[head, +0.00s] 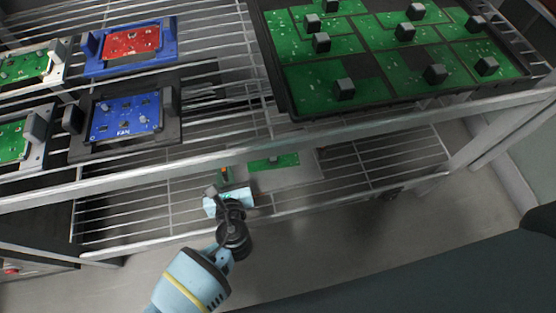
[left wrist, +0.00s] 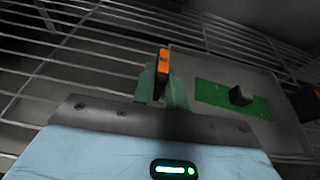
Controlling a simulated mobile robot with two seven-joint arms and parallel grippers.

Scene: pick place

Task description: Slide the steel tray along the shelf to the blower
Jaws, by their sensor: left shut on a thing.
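The steel tray (head: 308,172) lies flat on the lower wire shelf, partly hidden by the upper shelf's front rail. It carries a green circuit board (head: 273,161) with a dark block on it. In the left wrist view the tray (left wrist: 230,76) shows an orange and black grip at its left edge. My left gripper (head: 224,181) is at that left edge, shut on the grip; its fingers (left wrist: 160,88) show in the left wrist view. I cannot make out the blower. My right gripper is not in view.
The upper shelf's front rail (head: 330,134) runs just above my left gripper. On the upper shelf stand a large black tray of green boards (head: 345,92) and several board fixtures, including a blue one (head: 132,115). Bare wire shelf (head: 385,155) lies right of the steel tray.

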